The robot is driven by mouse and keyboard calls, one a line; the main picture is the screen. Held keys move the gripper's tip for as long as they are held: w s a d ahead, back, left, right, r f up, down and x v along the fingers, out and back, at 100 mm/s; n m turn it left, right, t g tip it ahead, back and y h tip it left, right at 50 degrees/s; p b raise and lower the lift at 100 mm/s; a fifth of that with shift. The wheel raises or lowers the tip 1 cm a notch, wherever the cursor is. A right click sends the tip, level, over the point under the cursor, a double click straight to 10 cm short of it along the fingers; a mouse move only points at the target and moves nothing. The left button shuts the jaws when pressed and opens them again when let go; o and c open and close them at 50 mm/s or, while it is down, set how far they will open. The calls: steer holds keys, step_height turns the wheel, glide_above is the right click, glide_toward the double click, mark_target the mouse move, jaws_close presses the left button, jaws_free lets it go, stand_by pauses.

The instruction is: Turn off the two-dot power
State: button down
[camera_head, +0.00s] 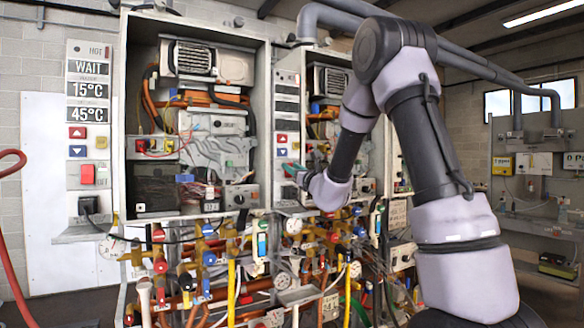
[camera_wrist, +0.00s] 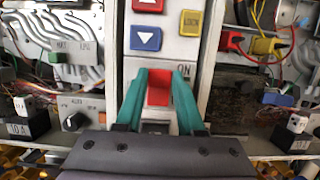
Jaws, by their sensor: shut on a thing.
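In the wrist view a red power switch (camera_wrist: 159,95) sits on a pale control panel (camera_wrist: 158,67), beside a label reading "ON". The teal fingers of my gripper (camera_wrist: 160,84) stand on either side of the switch and are shut on it. The lower part of the switch plate is partly hidden by my gripper. In the head view my gripper (camera_head: 294,168) is at the narrow panel between the two open heaters. Its switch is hidden there. I cannot make out dot marks on the panel.
Another panel at the left has its own red switch (camera_head: 87,174) and temperature displays (camera_head: 88,90). Above the gripped switch are a red up button (camera_wrist: 148,4), a blue down button (camera_wrist: 146,39) and a yellow button (camera_wrist: 190,22). Pipes and valves (camera_head: 210,255) crowd the space below.

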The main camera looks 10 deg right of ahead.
steer(key=shift+s+f+t+y, duration=0.1)
steer(key=shift+f+t+y, duration=0.35)
steer(key=shift+t, duration=0.85)
steer(key=c, duration=0.5)
jaws_free()
steer(key=v, duration=1)
steer(key=shift+s+d+f, duration=0.1)
steer(key=shift+s+f, duration=0.2)
